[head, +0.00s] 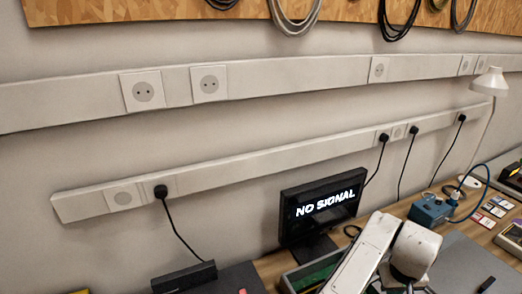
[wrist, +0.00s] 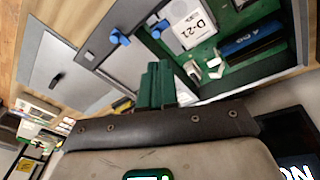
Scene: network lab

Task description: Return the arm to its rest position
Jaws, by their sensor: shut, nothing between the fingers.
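My arm's white links (head: 385,252) rise at the bottom of the head view, right of centre. The gripper itself is outside that view. In the wrist view my gripper (wrist: 157,84) shows as green fingers, closed together with nothing between them. The fingers appear in front of the near edge of an open grey tray or case (wrist: 110,66) with a green inside. I cannot tell how far apart they are.
In the wrist view the case holds a part labelled D-21 (wrist: 190,25) and a dark blue block (wrist: 252,40). A monitor (head: 322,207) reading NO SIGNAL stands left of my arm. A blue device (head: 430,210) and a white lamp (head: 490,82) are at right.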

